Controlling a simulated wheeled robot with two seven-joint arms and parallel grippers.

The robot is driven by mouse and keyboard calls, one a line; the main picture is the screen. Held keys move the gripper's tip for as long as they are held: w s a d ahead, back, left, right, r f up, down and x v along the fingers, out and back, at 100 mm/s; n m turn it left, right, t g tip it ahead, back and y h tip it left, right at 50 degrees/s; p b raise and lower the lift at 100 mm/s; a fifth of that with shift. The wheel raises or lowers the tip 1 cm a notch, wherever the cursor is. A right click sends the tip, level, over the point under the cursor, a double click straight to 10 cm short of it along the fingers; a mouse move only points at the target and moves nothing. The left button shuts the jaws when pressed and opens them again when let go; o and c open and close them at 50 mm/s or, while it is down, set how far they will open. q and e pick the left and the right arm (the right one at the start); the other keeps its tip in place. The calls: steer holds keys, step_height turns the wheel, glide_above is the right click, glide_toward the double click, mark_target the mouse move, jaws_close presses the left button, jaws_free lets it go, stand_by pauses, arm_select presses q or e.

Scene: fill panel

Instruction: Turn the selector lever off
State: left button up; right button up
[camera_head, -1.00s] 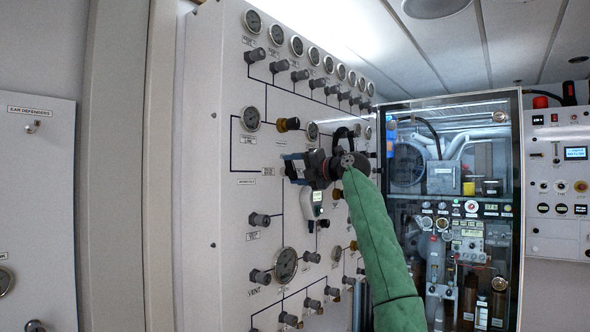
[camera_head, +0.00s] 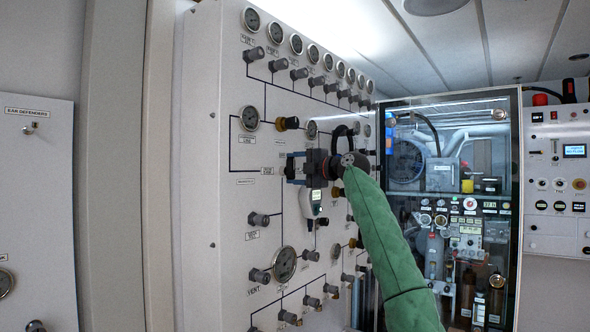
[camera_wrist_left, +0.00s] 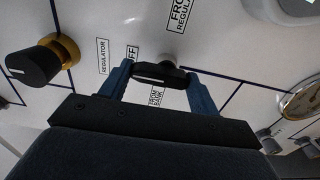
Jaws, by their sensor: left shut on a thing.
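The selector lever (camera_wrist_left: 160,73) is a small black handle on the white panel. In the left wrist view it lies crosswise between my two blue fingertips. Labels around it read OFF (camera_wrist_left: 132,58), FROM BANK (camera_wrist_left: 155,97) and FROM REGULATOR (camera_wrist_left: 180,15). My left gripper (camera_wrist_left: 160,78) is shut on the lever, with a finger at each end of it. In the head view my left gripper (camera_head: 290,167) is against the panel and hides the lever. My right gripper is not in view.
The gauge panel (camera_head: 225,200) carries several knobs and gauges close around the gripper. A black knob with a yellow collar (camera_wrist_left: 38,62) is at left in the wrist view. A glass-fronted cabinet (camera_head: 450,200) stands at right.

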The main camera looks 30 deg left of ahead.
arm_select(q)
steer(key=shift+r, duration=0.1)
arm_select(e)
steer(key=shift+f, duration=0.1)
arm_select(q)
steer(key=o, duration=1)
steer(key=shift+w+d, duration=0.1)
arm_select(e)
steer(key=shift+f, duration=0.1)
arm_select(q)
steer(key=shift+d+f+b, duration=0.2)
steer(key=shift+d+b, duration=0.1)
steer(key=shift+d, duration=0.25)
steer(key=d, duration=0.2)
steer(key=d+b, duration=0.1)
steer(key=d, duration=0.3)
steer(key=shift+s+d+r+b, duration=0.1)
steer(key=shift+s+d+b, duration=0.15)
steer(key=shift+d+b, duration=0.1)
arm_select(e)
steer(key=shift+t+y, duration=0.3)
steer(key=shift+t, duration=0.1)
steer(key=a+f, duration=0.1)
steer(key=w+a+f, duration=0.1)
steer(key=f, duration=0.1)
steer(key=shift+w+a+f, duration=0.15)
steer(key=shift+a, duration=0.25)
